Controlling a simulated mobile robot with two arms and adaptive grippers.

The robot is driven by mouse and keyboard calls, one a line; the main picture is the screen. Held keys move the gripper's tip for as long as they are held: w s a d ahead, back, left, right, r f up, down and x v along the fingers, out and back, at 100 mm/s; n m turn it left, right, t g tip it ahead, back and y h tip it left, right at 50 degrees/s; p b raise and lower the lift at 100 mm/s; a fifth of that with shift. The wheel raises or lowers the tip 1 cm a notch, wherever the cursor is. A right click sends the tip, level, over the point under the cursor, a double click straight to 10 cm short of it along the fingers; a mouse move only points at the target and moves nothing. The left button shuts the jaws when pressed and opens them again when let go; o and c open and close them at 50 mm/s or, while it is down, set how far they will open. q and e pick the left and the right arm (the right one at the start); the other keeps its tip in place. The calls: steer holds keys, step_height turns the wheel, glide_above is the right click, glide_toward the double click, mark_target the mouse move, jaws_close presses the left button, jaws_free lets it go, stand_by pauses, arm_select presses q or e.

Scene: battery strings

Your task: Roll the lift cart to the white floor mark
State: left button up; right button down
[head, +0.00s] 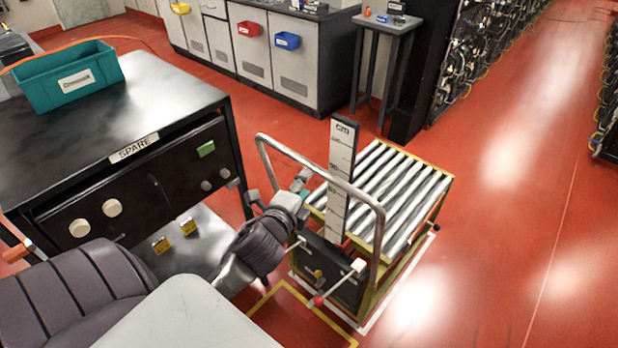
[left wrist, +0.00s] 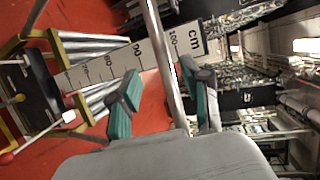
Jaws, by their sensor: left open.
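The lift cart (head: 318,268) has a silver roller top, a yellow frame, an upright cm scale and a tubular push handle (head: 372,208). It stands on the red floor right of the black table. A white floor outline (head: 381,308) shows along the cart's right and near edges; the cart hides the rest. My left gripper (head: 303,184) is at the left part of the handle. In the left wrist view its teal-padded fingers (left wrist: 163,103) are open, with the handle bar (left wrist: 166,62) between them; contact is unclear. My right gripper is out of view.
The black SPARE table (head: 170,95) with a teal bin (head: 70,93) stands close left of the cart. A yellow floor outline (head: 262,299) lies at the near left. Grey cabinets (head: 240,50) and a small stand (head: 385,24) are behind. The floor to the right is open.

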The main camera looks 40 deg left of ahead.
mark_target(309, 168)
arm_select(q)
steer(key=shift+s+a+r+m+h+p, duration=0.7)
steer(key=shift+s+a+m+h, duration=0.9)
steer(key=shift+s+a+h, duration=0.85)
steer(key=shift+t+h, duration=0.3)
steer(key=shift+h, duration=0.05)
steer(key=x, duration=0.4)
steer(key=p+x, duration=0.1)
steer(key=x, duration=0.8)
steer(key=shift+d+f+p, duration=0.15)
steer(key=shift+d+p, duration=0.2)
steer(key=shift+p, duration=0.05)
jaws_close()
